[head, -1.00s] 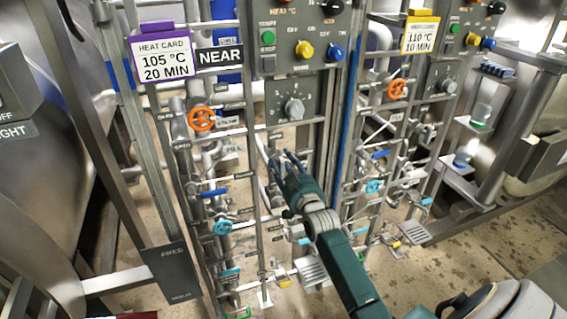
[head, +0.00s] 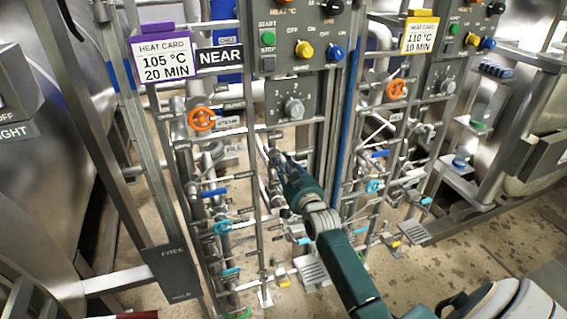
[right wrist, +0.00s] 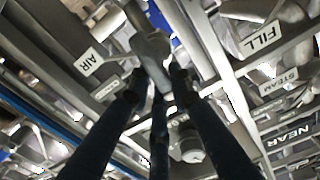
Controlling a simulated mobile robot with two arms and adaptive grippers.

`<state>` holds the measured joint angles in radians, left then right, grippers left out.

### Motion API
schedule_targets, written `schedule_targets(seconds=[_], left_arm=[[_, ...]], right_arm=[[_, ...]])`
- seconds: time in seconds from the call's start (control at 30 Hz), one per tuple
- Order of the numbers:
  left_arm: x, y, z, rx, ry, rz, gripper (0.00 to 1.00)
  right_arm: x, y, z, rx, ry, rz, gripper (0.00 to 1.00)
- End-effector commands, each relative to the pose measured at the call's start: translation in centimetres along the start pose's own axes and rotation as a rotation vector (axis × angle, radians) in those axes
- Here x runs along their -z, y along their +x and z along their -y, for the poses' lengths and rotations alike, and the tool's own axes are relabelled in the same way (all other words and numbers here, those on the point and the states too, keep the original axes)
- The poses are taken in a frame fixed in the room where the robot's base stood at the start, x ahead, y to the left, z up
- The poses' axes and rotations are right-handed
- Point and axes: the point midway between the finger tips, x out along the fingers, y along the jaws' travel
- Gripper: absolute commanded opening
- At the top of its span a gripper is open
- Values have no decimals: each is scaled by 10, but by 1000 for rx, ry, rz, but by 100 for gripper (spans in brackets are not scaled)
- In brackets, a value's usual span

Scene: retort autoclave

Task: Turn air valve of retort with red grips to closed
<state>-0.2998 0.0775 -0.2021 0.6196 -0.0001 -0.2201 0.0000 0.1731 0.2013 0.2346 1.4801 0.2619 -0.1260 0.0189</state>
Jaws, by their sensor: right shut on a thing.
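In the head view my right gripper (head: 278,158) reaches in among the pipes below the near grey control panel, its fingers drawn together. In the right wrist view the gripper (right wrist: 155,82) has its dark fingertips closed around a grey metal part (right wrist: 150,46), which looks like a valve handle. A white AIR label (right wrist: 88,62) is left of it. The fingers partly cover the held part, and whether the valve is open or closed cannot be told. My left gripper is not in view.
Orange handwheels (head: 202,119) and blue handwheels (head: 222,228) sit on the pipe racks on either side of my arm. A vertical post (head: 258,190) stands close left of the gripper. FILL (right wrist: 262,40) and STEAM (right wrist: 278,82) labels show in the wrist view.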

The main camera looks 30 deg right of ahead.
Motion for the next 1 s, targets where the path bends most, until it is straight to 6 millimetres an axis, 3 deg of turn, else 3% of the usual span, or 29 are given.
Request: schedule_targets(seconds=[1.0], left_arm=[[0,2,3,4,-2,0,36]], right_arm=[[-14,0,-14,0,945,0,0]])
